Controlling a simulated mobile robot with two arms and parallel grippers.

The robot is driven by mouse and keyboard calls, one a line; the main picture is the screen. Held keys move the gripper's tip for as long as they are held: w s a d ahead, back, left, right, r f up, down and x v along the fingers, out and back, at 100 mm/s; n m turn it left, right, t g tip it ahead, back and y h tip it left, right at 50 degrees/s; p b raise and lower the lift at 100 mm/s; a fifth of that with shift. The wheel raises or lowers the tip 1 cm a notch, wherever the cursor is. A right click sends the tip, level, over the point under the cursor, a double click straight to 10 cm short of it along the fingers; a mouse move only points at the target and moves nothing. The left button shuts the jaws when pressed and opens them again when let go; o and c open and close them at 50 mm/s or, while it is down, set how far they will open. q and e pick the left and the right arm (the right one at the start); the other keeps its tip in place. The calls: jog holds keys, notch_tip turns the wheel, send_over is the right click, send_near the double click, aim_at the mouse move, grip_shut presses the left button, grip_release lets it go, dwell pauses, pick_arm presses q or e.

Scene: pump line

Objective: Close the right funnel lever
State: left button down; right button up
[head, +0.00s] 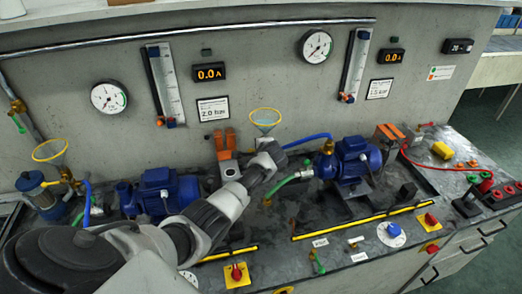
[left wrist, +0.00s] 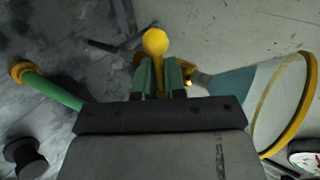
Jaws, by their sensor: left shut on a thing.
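The right funnel (head: 265,118) is a clear cone with a yellow rim, standing upright behind my left arm's end. It fills the right side of the left wrist view (left wrist: 268,98). The right funnel lever (left wrist: 155,42) shows a yellow round knob beside the funnel. My left gripper (left wrist: 158,75) is shut on the lever, with its two greenish fingers on either side of the yellow stem just below the knob. In the head view, my arm covers the lever and the fingertips. My right gripper is not in view.
The left funnel (head: 48,150) stands at the far left. A blue pump (head: 162,190) is left of my arm, and another blue pump (head: 352,160) is to the right. The front bench strip holds red and blue knobs.

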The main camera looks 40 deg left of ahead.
pick_arm(q)
jog(key=c, duration=1.2)
grip_release()
jog(key=v, duration=1)
jog(key=shift+s+d+r, duration=0.2)
jog(key=shift+s+d, duration=0.05)
